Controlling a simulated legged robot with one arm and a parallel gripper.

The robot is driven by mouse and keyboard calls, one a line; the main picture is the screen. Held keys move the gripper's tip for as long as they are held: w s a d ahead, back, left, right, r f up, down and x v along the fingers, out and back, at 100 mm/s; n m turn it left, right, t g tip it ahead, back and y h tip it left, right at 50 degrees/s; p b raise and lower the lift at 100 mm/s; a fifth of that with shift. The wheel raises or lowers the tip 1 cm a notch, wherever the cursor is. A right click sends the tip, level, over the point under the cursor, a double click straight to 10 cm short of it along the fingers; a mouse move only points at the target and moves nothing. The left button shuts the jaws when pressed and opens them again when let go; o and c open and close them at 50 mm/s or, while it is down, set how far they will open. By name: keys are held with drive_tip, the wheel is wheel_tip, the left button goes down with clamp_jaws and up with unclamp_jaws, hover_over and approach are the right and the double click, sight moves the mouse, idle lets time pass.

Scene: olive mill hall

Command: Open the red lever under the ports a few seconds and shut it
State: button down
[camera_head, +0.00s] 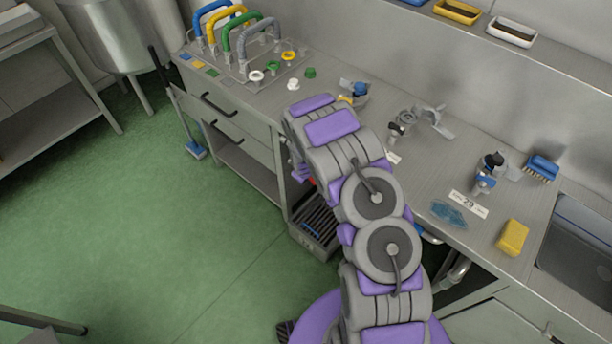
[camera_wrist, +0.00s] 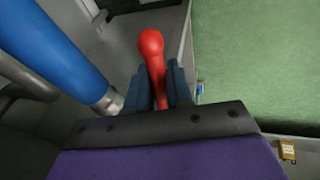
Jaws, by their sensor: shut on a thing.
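The red lever (camera_wrist: 151,43) shows in the wrist view as a rounded red knob on a narrower red shaft. My gripper (camera_wrist: 158,82) is shut on the shaft, one dark finger on each side, with the knob standing out beyond the fingertips. The lever's lower end is hidden by the gripper body. In the head view my arm hides the gripper and nearly all of the lever; only a small red patch (camera_head: 311,181) shows beside the arm, below the counter edge. Whether the lever's valve is open or shut cannot be told.
A thick blue pipe or hose (camera_wrist: 58,50) with a metal end lies left of my gripper. The steel counter (camera_head: 340,110) carries coloured looped hoses (camera_head: 240,35), metal fittings (camera_head: 410,120) and a yellow sponge (camera_head: 512,237). A dark crate (camera_head: 318,225) stands below.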

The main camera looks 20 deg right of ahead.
drive_tip(key=shift+w+r, duration=0.1)
drive_tip(key=shift+w, duration=0.05)
drive_tip(key=c, duration=1.1)
unclamp_jaws()
drive_tip(key=shift+a, duration=0.1)
drive_tip(key=p+v, duration=0.3)
drive_tip(key=v, duration=1.4)
drive_tip(key=shift+p, duration=0.4)
drive_tip(key=shift+o, duration=0.3)
